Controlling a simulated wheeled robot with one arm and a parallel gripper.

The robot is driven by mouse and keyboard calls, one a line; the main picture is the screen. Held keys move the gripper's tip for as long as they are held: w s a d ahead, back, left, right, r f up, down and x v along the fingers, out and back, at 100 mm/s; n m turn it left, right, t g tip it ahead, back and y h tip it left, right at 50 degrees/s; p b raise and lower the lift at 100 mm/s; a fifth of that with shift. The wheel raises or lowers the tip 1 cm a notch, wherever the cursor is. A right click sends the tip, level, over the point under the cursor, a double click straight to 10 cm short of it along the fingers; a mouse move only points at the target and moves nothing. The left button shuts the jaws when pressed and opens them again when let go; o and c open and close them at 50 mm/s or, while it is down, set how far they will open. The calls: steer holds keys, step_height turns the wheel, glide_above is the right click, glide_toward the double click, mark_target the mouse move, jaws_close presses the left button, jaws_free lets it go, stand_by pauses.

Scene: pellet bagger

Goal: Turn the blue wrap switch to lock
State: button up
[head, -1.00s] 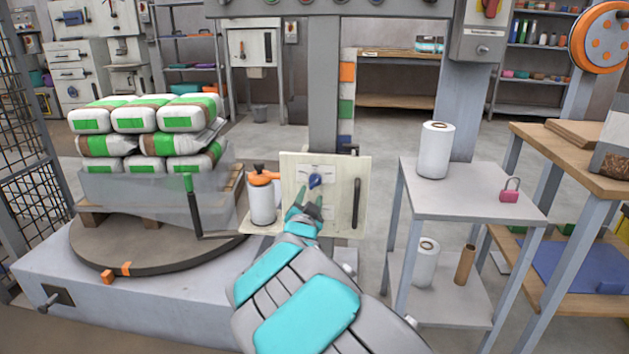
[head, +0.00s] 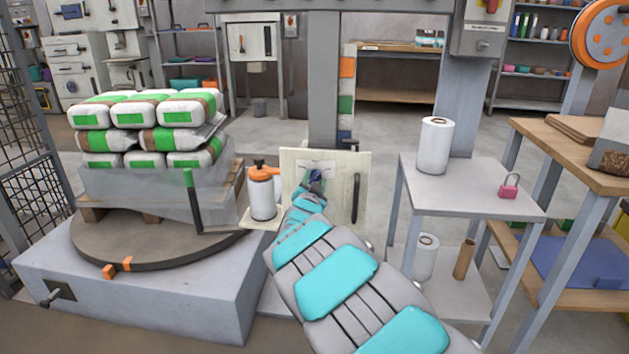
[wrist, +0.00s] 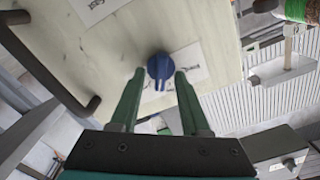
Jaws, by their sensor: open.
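The blue wrap switch (wrist: 160,68) is a round knob with a pointer on the cream panel. In the wrist view it sits just beyond and between the fingertips of my gripper (wrist: 160,74), which is open with one green finger on each side. I cannot tell whether the fingers touch it. In the head view the cream panel (head: 345,205) stands in the middle, and my arm reaches to it. There my gripper (head: 317,178) largely covers the switch. White labels (wrist: 188,68) lie around the knob, but their words are not readable.
A dark handle (head: 356,198) is on the panel's right side. An orange-topped white bottle (head: 262,195) stands close left of the panel. A turntable (head: 150,235) with stacked bags is further left. A grey stand (head: 470,195) with a white roll is right.

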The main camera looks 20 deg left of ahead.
jaws_close()
stand_by(0.3)
stand_by(0.3)
